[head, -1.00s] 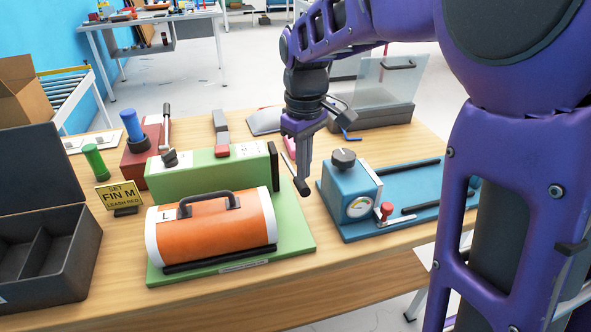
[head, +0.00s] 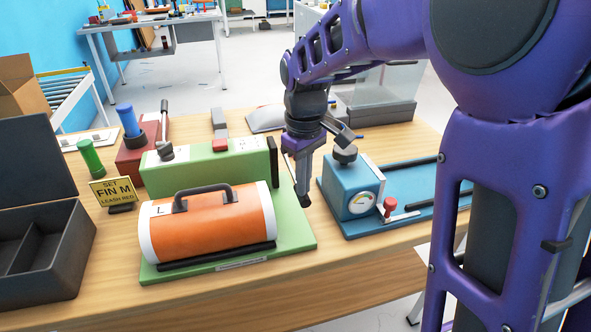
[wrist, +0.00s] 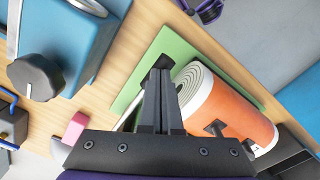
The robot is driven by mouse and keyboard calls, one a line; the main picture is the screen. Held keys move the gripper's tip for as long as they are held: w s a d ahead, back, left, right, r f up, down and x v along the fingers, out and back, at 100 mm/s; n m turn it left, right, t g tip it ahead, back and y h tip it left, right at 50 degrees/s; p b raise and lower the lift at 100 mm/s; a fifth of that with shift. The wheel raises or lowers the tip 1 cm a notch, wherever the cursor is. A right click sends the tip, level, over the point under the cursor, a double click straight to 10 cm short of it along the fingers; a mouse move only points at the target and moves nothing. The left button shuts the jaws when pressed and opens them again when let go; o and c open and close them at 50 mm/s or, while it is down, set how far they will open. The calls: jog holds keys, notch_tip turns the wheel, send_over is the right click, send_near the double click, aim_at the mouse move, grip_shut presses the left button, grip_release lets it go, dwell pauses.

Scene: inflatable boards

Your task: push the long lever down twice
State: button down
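The long lever (head: 291,168) is a thin pale rod with a black grip (head: 305,199), at the right end of the green unit (head: 212,172). It slopes down toward the front of the table. My gripper (head: 303,186) points down at the grip, fingers close together, with nothing visible between them. In the wrist view, the fingertips (wrist: 162,72) overlap the black grip (wrist: 149,76), and part of the pale rod (wrist: 127,115) shows beside the fingers. The fingers hide part of the lever; contact looks likely but is not clear.
An orange roll (head: 210,226) with a handle lies on the green base in front. A blue unit (head: 350,201) with a gauge, dark knob and red-tipped lever stands close right. A shorter upright lever (head: 164,124), a sign (head: 113,192) and a dark open case (head: 35,245) are left.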

aim_at(303, 200)
jog(key=shift+f+b, duration=0.75)
jog(key=shift+f, duration=1.8)
jog(key=shift+r, duration=0.15)
notch_tip(303, 200, up, 12)
jog(key=p, duration=1)
jog(key=shift+r, duration=0.1)
